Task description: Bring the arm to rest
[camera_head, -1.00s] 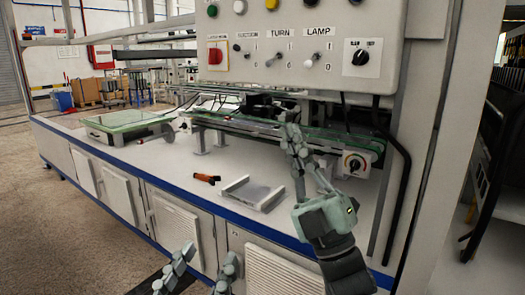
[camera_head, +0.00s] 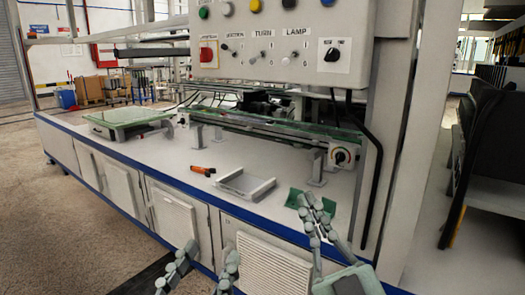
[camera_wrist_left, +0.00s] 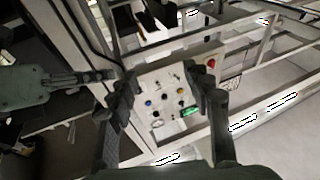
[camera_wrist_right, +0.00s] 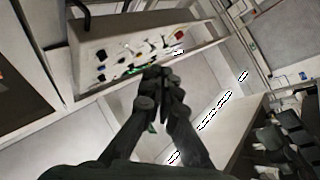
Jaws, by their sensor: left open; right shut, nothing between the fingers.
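My right gripper (camera_head: 314,210) is at the lower right of the head view, in front of the bench edge. Its fingers are together and empty. In the right wrist view the fingertips (camera_wrist_right: 160,82) meet in front of the control panel. My left gripper (camera_head: 207,262) is at the bottom of the head view, in front of the cabinet doors. Its two fingers stand apart with nothing between them. In the left wrist view the open fingers (camera_wrist_left: 163,90) frame the panel, and my right gripper shows at the left.
A control panel (camera_head: 270,70) with knobs and switches hangs over the white bench (camera_head: 150,160). A grey tray (camera_head: 246,184), an orange-and-black tool (camera_head: 203,170) and a green plate (camera_head: 295,198) near my right fingers lie on it. A glass-topped fixture (camera_head: 125,116) stands further left.

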